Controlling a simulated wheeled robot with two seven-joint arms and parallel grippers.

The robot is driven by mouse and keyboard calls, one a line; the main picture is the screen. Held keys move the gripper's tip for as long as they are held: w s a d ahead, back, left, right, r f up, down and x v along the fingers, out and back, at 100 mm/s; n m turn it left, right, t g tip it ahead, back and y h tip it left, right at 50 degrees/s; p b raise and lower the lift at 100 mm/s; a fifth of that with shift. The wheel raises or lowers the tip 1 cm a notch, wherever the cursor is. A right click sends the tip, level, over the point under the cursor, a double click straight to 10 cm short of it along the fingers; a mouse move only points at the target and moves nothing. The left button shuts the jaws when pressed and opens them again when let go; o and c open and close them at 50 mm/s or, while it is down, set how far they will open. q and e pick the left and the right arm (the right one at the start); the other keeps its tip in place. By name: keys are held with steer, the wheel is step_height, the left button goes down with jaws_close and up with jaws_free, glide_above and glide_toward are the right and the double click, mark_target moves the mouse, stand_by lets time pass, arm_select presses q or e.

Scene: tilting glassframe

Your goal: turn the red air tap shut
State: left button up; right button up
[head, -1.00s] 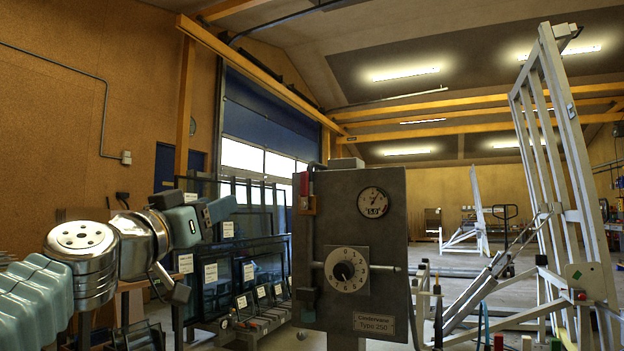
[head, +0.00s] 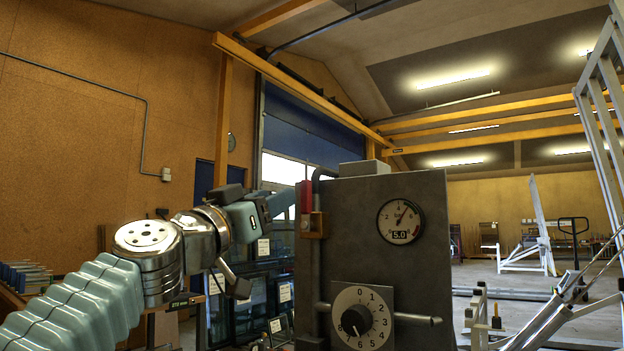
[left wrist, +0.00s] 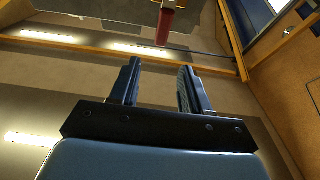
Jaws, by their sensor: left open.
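The red air tap (head: 306,197) is on the left side of a grey machine box, its red handle upright above a brass-coloured body (head: 313,225). In the left wrist view the red handle (left wrist: 165,24) hangs at the top, beyond the fingertips and roughly in line with the gap between them. My left gripper (head: 284,201) reaches in from the left, just left of the tap. In the left wrist view its two fingers (left wrist: 158,82) are apart with nothing between them. I cannot tell exactly how far they are from the handle. My right gripper is not in view.
The grey box (head: 378,258) has a round gauge (head: 400,221) reading 5.0 and a numbered dial (head: 362,318) with a horizontal rod. A dark hose (head: 322,173) curves above the tap. Dark framed panes (head: 258,292) stand behind my left arm. A white tilting frame (head: 601,115) stands at right.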

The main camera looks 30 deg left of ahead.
mark_target(304, 183)
arm_select(q)
steer(key=p+x, duration=0.5)
steer(key=x, duration=0.5)
steer(key=shift+w+r+p, duration=0.2)
steer(key=shift+w+p, duration=0.05)
steer(key=shift+p, duration=0.15)
steer(key=shift+w+d, duration=0.1)
steer(key=shift+w, duration=0.35)
jaws_close()
